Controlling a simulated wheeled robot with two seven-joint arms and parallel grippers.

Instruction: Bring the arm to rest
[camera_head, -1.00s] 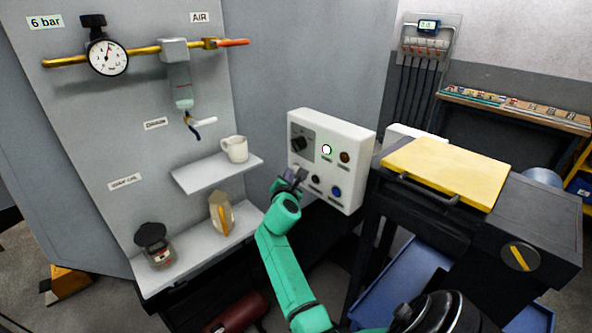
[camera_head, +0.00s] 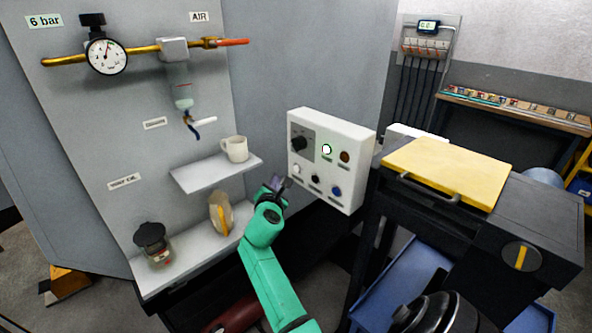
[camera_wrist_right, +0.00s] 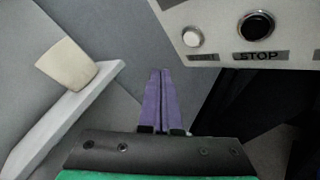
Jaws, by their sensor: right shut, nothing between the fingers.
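My right gripper (camera_head: 278,183) is at the end of the green arm (camera_head: 262,250), just left of the white control box (camera_head: 352,142) and apart from it. In the right wrist view the two purple fingers (camera_wrist_right: 160,75) are together with nothing between them. That view also shows the box's lower edge, with a white button (camera_wrist_right: 192,37) and a black one (camera_wrist_right: 257,25) above the word STOP. My left gripper does not show in either view.
A white cup (camera_head: 235,149) stands on the upper shelf (camera_head: 200,179), left of my gripper. A dark-lidded jar (camera_head: 152,243) and an amber container (camera_head: 221,213) stand on the lower shelf. A black machine with a yellow cover (camera_head: 447,170) stands to the right.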

